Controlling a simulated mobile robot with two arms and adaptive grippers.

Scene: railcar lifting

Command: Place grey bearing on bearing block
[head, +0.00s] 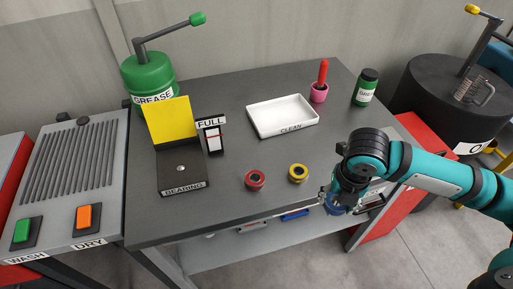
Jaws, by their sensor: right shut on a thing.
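The bearing block (170,184) is a dark block labelled BEARING at the left of the table, with a small pale knob on top and a yellow plate (172,122) upright behind it. My right gripper (343,203) is at the table's front right edge, to the right of the block. It is shut on a small round bluish thing (334,207), mostly hidden by the fingers; I cannot tell whether this is the grey bearing. No other grey bearing shows clearly. My left gripper is out of view.
A red bearing (255,180) and a yellow bearing (299,173) stand between the block and my right gripper. A white CLEAN tray (256,122), a pink cup (319,93) and a green jar (365,87) are behind. A FULL sign (211,123) adjoins the block.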

